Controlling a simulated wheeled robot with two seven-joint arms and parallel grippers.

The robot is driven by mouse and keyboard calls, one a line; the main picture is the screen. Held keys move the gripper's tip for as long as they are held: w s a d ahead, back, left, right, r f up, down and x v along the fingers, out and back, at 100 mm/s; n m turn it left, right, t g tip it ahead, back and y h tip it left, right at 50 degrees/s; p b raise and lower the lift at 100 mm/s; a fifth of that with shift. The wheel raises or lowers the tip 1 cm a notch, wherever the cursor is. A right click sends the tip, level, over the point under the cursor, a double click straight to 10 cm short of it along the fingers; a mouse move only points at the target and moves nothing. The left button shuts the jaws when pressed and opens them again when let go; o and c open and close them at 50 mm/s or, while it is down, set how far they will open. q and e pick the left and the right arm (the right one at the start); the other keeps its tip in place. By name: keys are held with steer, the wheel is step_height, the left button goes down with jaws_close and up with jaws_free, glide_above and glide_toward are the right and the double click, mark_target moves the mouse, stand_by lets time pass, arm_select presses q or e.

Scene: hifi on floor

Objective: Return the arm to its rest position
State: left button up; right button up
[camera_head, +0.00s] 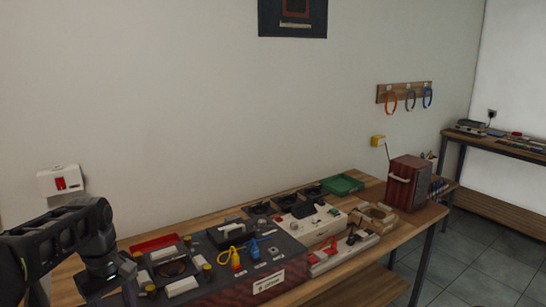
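My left arm comes in from the lower left. Its dark end, with my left gripper (108,281), hangs over the left end of the wooden workbench (420,240). The gripper is small and dark against the things behind it, so I cannot make out its fingers or whether it holds anything. My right arm and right gripper are out of view.
A grey panel (222,284) carries a yellow tag (235,259) and a blue tag (255,248). A red tray (154,243), green tray (342,184) and dark red box (401,187) stand along the bench. A red-switched box (61,182) is on the wall.

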arm_select(q)
steer(key=s+d+f+m+h, duration=0.1)
steer(key=d+f+m, duration=0.1)
steer(key=d+f, duration=0.5)
steer(key=d+f+m+h, duration=0.15)
steer(key=d+f, duration=0.25)
steer(key=f, duration=0.7)
steer(key=s+d+f+m, duration=0.1)
steer(key=d+f+m, duration=0.1)
steer(key=d+f, duration=0.5)
steer(key=s+d+f+m+h, duration=0.1)
steer(key=s+d+f+m, duration=0.1)
steer(key=s+d+f, duration=0.3)
steer(key=s+d+f+m, duration=0.1)
steer(key=s+d+f, duration=0.5)
steer(key=s, duration=0.7)
step_height(320, 180, down, 3)
steer(key=shift+s+r+m+h, duration=0.2)
steer(key=shift+m+h, duration=0.15)
